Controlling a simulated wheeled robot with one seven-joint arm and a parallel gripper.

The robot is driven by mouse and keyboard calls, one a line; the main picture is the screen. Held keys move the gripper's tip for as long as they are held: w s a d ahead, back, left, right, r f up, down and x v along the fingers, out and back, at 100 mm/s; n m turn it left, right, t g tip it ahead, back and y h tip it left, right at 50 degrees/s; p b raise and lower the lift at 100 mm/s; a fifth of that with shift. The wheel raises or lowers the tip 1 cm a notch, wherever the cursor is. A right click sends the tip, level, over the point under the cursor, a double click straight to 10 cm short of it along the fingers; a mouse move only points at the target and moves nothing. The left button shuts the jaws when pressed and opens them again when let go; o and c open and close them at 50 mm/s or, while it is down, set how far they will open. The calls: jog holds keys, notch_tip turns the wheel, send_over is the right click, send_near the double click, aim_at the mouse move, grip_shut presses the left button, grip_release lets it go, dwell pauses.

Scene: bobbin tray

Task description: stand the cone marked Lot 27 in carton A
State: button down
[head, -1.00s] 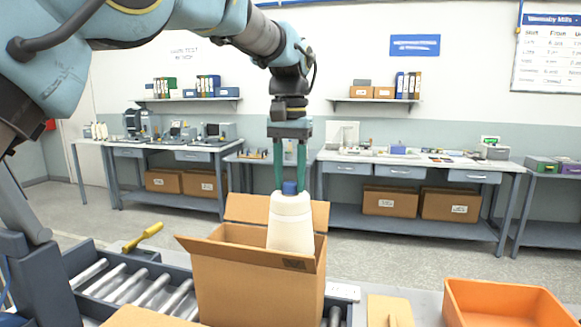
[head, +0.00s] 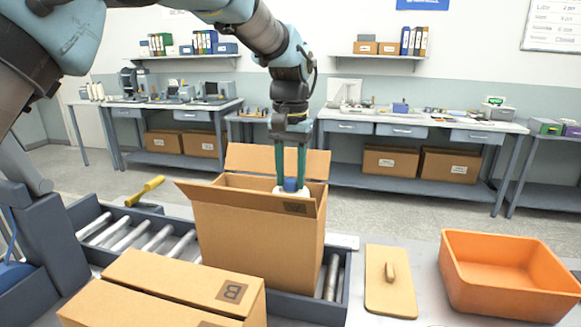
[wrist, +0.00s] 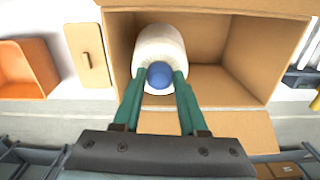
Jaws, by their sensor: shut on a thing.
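My gripper (head: 290,178) is shut on the blue tip of a white cone (wrist: 158,45), with one green finger on each side. The cone is upright inside an open carton (head: 245,238). In the head view its body is hidden behind the front wall, and only the top shows at the rim. In the wrist view it stands near one end of the carton, with empty room beside it. I cannot tell whether its base touches the floor. No lot mark is readable. The carton's dark printed mark on the front flap is too small to read.
A closed carton marked B (head: 185,287) is in front. A tan board with a peg (head: 389,280) and an orange bin (head: 505,280) lie to the right. The open carton stands on a roller conveyor (head: 150,238); a yellow-handled tool (head: 145,191) lies behind.

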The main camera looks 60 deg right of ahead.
jog(key=shift+f+b, duration=1.65)
jog(key=shift+f, duration=2)
jog(key=shift+c, duration=1.8)
grip_release()
notch_tip(320, 180, up, 11)
jog(key=shift+f+b, duration=0.1)
jog(key=shift+b, duration=1.15)
